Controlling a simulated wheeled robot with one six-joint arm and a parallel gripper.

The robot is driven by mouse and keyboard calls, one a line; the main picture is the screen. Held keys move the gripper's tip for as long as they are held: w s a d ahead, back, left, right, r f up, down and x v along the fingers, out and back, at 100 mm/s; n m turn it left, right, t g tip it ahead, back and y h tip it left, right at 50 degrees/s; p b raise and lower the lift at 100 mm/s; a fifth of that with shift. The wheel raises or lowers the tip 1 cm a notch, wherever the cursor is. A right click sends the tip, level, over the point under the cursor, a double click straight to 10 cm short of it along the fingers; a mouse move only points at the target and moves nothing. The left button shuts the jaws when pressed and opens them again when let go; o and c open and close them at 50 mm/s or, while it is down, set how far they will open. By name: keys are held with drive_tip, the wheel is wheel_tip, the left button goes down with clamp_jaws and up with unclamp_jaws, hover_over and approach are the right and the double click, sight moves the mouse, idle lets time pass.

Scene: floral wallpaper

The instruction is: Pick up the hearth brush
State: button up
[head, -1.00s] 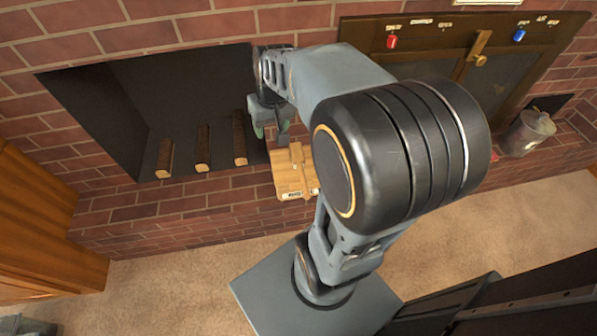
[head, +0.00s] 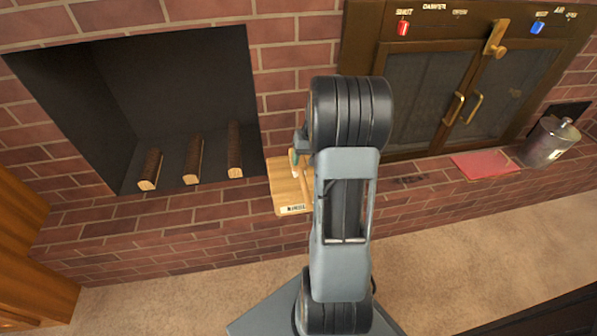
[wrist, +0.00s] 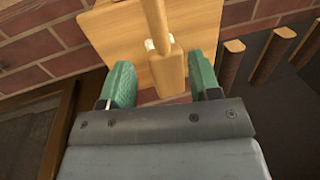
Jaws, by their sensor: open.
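A light wooden board (head: 287,196) with a small label lies on the brick hearth just right of the firebox opening. On it is a wooden piece with a slim handle and a blocky end, which looks like the hearth brush (wrist: 158,25); my arm partly hides it in the head view. My gripper (wrist: 163,68) is open, its two green fingertips on either side of the blocky end, with visible gaps and nothing gripped. How far the fingertips are above the board is unclear. In the head view my gripper is mostly hidden behind the arm.
Several logs (head: 193,160) lie in the dark firebox on the left. Right of my arm are glass-fronted doors (head: 470,85), a red mat (head: 486,165) and a lidded metal bucket (head: 549,142). Brick wall stands behind the board. Carpet (head: 190,285) in front is clear.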

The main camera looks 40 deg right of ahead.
sight(301, 171)
drive_tip(key=shift+w+a+f+b, duration=0.1)
drive_tip(key=shift+a+f+b, duration=0.15)
drive_tip(key=shift+f+b, duration=0.65)
drive_tip(key=shift+w+a+f+b, duration=0.1)
drive_tip(key=shift+a+f+b, duration=0.1)
drive_tip(key=shift+f, duration=1.3)
drive_tip(key=shift+w+a+f+b, duration=0.1)
drive_tip(key=shift+a+f+b, duration=0.3)
drive_tip(key=shift+f, duration=0.8)
drive_tip(key=shift+d+r, duration=0.1)
drive_tip(key=shift+d, duration=0.05)
clamp_jaws()
drive_tip(key=shift+r, duration=0.1)
drive_tip(key=shift+r+p, duration=0.3)
drive_tip(key=shift+r, duration=0.3)
drive_tip(key=s+d+r+p, duration=0.6)
drive_tip(key=s+d+r, duration=0.3)
drive_tip(key=s+r, duration=0.1)
drive_tip(key=shift+s+d+r, duration=0.2)
drive_tip(key=shift+s+r, duration=0.05)
drive_tip(key=shift+r, duration=0.55)
